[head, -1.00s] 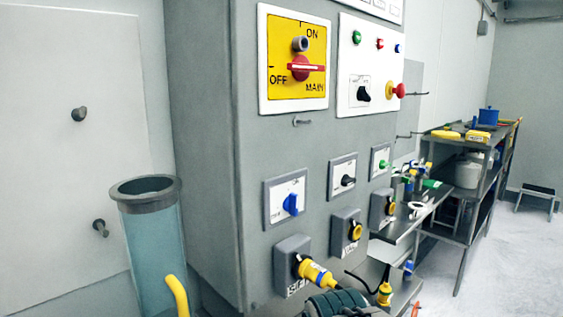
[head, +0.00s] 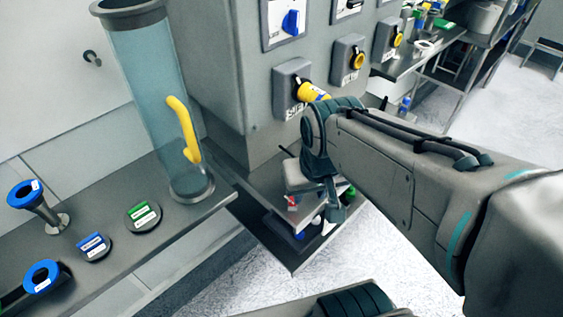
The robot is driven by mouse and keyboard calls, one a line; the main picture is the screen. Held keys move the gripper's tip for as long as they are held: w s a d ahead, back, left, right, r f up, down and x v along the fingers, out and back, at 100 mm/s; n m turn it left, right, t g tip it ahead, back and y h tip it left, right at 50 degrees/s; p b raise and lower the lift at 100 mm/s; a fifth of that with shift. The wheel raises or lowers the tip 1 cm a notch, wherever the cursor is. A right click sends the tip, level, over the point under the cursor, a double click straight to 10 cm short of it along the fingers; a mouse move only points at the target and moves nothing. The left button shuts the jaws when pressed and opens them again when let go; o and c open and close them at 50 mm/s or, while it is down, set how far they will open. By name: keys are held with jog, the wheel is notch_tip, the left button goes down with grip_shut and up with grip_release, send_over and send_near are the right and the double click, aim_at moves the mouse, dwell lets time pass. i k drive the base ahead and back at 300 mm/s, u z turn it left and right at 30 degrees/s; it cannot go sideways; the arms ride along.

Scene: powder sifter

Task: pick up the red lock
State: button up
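A small red item (head: 292,203), which looks like the red lock, shows on the low dark shelf (head: 262,213) below the grey control cabinet. It is partly hidden by my arm's end, and its shape is too small to make out. My gripper (head: 334,211) points down over this shelf, just right of the red item. The fingers are small and dark here, and I cannot tell whether they are open or hold anything.
Small blue, white and green items lie on the same shelf. Left is a grey bench (head: 120,250) with a clear tube (head: 150,100), a yellow handle (head: 181,130) and blue and green-labelled lids. Open floor lies right.

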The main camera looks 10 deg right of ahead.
aim_at(291, 202)
jog(key=z, duration=2.05)
jog(key=k, duration=0.9)
jog(key=u, duration=1.25)
jog(key=i, duration=0.5)
